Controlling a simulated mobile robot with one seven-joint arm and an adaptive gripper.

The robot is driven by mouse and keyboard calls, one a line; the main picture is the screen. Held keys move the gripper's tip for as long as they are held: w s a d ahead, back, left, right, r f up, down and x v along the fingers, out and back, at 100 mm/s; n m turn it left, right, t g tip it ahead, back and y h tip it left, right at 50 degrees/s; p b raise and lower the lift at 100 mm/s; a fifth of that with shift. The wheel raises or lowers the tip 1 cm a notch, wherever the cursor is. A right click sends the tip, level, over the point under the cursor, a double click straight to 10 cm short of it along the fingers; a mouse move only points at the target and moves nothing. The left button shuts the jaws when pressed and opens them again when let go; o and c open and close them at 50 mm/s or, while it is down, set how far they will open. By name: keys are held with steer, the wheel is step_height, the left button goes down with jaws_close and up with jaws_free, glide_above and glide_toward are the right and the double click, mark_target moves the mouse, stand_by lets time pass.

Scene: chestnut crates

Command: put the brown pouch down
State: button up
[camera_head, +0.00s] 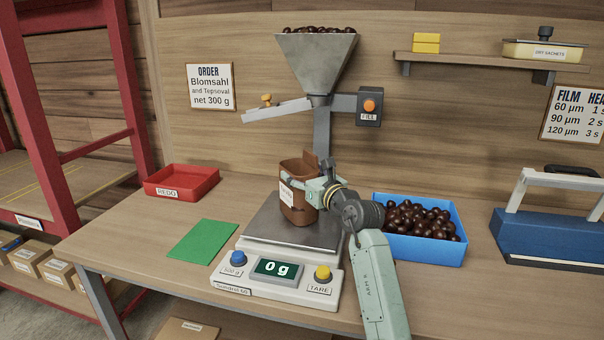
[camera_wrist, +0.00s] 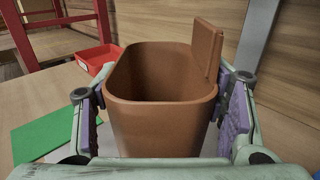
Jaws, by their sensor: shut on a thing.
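The brown pouch (camera_head: 297,214) is upright over the plate (camera_head: 270,231) of the scale (camera_head: 285,285), under the hopper's spout (camera_head: 319,100). Whether its base touches the plate I cannot tell. The scale display (camera_head: 277,268) reads 0 g. My gripper (camera_head: 312,190) is shut on the pouch, with a finger on each side of it. In the wrist view the pouch (camera_wrist: 160,128) stands between the purple finger pads, its mouth open and its flap raised at the right. No chestnuts show in the visible part of its inside.
A blue crate of chestnuts (camera_head: 380,247) stands right of the scale, beside my arm. A green mat (camera_head: 203,241) lies bare at the left, with a red REDO tray (camera_head: 182,181) behind it. A blue sealer (camera_head: 550,238) stands at the far right. The hopper (camera_head: 316,62) holds chestnuts.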

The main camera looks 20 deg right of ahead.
steer(key=o, duration=1.8)
steer(key=shift+f, duration=0.1)
